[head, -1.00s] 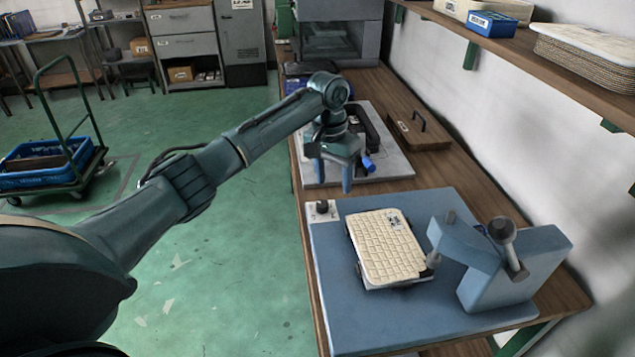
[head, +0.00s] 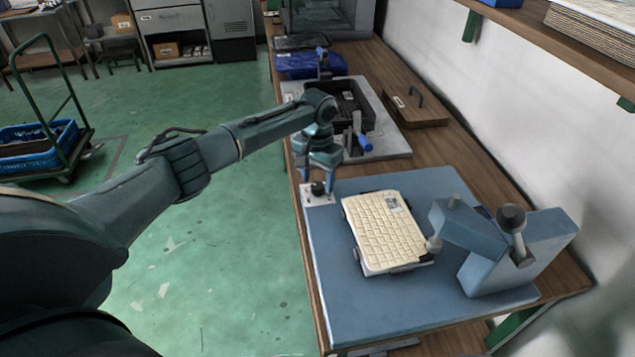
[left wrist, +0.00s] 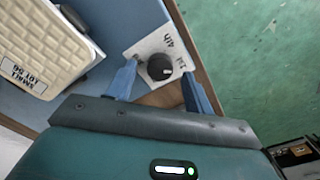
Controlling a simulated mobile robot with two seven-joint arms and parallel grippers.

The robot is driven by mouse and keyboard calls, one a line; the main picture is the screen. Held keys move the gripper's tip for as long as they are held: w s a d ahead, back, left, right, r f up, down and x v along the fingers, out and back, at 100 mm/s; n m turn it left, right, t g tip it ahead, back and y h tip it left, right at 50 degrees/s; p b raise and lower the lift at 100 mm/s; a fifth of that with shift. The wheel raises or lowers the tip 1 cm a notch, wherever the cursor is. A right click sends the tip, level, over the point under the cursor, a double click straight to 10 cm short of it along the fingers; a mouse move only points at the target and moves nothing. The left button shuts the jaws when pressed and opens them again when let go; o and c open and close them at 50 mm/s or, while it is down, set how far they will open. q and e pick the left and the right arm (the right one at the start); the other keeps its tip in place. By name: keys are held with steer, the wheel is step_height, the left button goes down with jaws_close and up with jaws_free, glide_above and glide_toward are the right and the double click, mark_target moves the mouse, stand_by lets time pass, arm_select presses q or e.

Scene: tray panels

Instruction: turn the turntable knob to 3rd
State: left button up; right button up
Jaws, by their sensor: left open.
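The turntable knob (head: 318,188) is a small black dial on a white plate at the far left corner of the blue base. In the left wrist view the knob (left wrist: 160,67) has a light pointer mark, and "4th" is readable on its plate; other labels are partly hidden by the fingers. My left gripper (head: 319,174) is open and just above the knob, fingers pointing down. In the left wrist view its fingertips (left wrist: 157,72) stand on either side of the knob, apart from it. My right gripper is not in view.
A cream ribbed tray panel (head: 385,231) lies on the blue base (head: 345,310). A blue-grey clamp block (head: 525,255) with a dark-knobbed lever stands to its right. Behind are a grey board (head: 395,146) with a black tray and a wooden board (head: 420,108).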

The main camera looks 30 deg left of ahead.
arm_select(q)
steer(key=shift+f, duration=0.95)
steer(key=c, duration=1)
steer(key=shift+o, duration=0.2)
